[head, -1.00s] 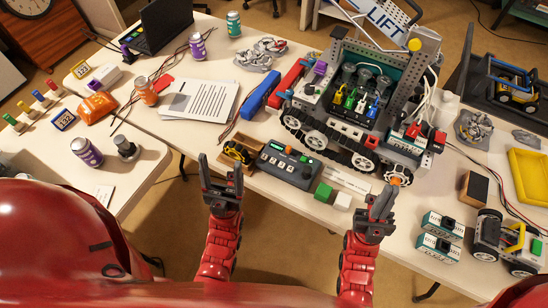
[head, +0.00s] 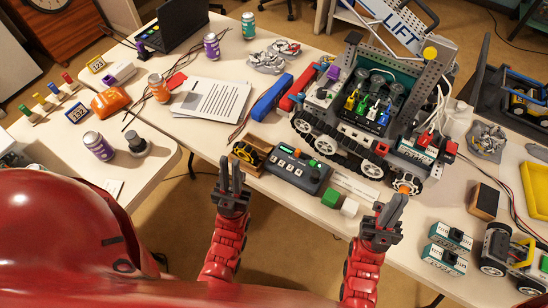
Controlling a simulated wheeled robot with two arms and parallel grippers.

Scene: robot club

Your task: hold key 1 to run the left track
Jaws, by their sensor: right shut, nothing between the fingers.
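The key box (head: 318,180), dark grey with a row of pale keys, a small green display and a round knob, lies at the table's front edge in the head view. Its key numbers are too small to read. The tracked robot (head: 375,112) stands behind it, with its near black track (head: 338,151) towards me. My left gripper (head: 231,163) is in front and left of the key box, apart from it, its fingers upright with a narrow gap. My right gripper (head: 392,203) is shut and empty, in front of the table edge, right of the box.
A blue battery-like bar (head: 272,94) and printed sheets (head: 212,104) lie behind. Teal-and-grey modules (head: 446,246) lie front right.

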